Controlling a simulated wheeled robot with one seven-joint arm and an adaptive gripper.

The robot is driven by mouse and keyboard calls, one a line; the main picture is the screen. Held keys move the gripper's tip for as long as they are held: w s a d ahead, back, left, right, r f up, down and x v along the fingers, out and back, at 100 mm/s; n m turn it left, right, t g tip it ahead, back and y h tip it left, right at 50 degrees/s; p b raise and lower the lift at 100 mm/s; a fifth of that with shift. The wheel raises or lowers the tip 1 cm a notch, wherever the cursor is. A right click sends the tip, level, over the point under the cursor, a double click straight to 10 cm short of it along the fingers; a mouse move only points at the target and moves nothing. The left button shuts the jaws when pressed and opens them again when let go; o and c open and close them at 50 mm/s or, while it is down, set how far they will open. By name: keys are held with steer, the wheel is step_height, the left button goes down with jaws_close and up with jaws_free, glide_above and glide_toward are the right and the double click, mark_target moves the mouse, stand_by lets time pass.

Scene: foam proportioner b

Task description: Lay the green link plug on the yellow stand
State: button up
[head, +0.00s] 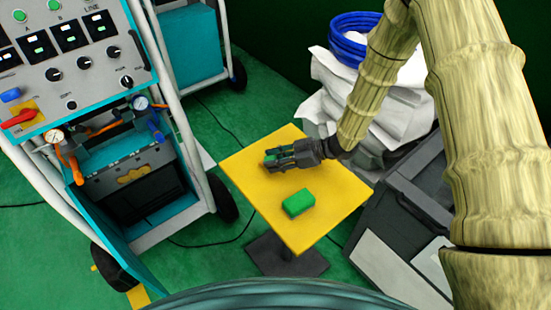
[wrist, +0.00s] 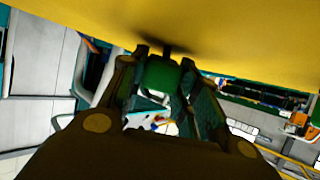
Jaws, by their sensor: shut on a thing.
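The yellow stand (head: 320,180) is a square, flat top on a dark foot. My gripper (head: 275,158) reaches in from the right, low over the far half of the top. It is shut on a small green piece, which looks like the green link plug (head: 270,159); the fingers hide most of it. In the wrist view, the green plug (wrist: 162,75) sits between my two fingers, close to the yellow surface (wrist: 240,35). I cannot tell whether it touches. A dark shadow lies beside the fingertips.
A green block (head: 298,203) lies on the stand's nearer half. A wheeled panel cart (head: 85,60) with knobs and hoses stands left. A dark case (head: 415,210), white sacks (head: 345,90) and a blue hose coil (head: 350,35) are right. Thin cables cross the green floor.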

steer(key=shift+s+r, duration=0.15)
steer(key=shift+r, duration=0.05)
steer(key=shift+f, duration=0.35)
steer(key=o, duration=1.2)
steer(key=v, duration=1.1)
steer(key=shift+d, duration=0.2)
steer(key=shift+d+r, duration=0.15)
steer(key=shift+d, duration=0.2)
